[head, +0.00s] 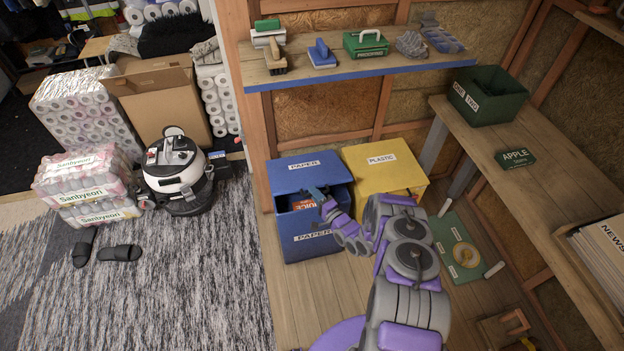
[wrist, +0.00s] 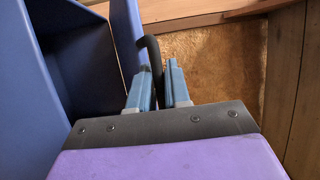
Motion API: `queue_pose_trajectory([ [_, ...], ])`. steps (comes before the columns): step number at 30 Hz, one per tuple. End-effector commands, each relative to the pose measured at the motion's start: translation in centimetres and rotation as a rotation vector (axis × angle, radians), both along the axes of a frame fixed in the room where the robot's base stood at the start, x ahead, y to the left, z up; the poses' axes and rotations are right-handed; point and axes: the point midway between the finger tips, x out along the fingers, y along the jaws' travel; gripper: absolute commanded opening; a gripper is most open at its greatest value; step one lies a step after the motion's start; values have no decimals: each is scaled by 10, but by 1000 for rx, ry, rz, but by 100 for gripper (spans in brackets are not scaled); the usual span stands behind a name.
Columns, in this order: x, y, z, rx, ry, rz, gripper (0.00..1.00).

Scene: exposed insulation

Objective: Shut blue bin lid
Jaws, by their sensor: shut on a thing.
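The blue bin (head: 305,236), labelled PAPER, stands against the wall left of the yellow bin. Its blue lid (head: 305,168) is partly open, with a dark gap below its front edge and a red item (head: 303,204) inside. My gripper (head: 318,194) is at the lid's front edge, towards the right side. In the wrist view, the blue fingers of my gripper (wrist: 159,88) are closed around a dark curved handle (wrist: 152,52) beside the blue lid panel (wrist: 127,38). The bin's hollow inside (wrist: 75,60) shows at left. The handle's lower end is hidden between the fingers.
The yellow PLASTIC bin (head: 384,170) stands close on the right. A blue-edged shelf (head: 370,68) with brushes hangs above the bins. A wooden bench (head: 530,165) is at right. A vacuum cleaner (head: 176,172) stands at left. Wooden floor (head: 295,290) before the bin is clear.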

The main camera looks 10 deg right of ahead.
Motion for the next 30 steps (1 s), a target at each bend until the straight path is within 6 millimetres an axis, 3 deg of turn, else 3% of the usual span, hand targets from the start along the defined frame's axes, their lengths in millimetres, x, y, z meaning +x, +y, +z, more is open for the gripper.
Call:
queue_pose_trajectory([
  [1,-3,0,-14,1,1,0,0],
  [3,-7,0,-23,1,0,1,0],
  [9,-13,1,-41,2,1,4,0],
  [25,-14,0,-45,1,-2,1,0],
  [26,-14,0,-44,1,-2,1,19],
  [30,-14,0,-44,1,-3,2,32],
])
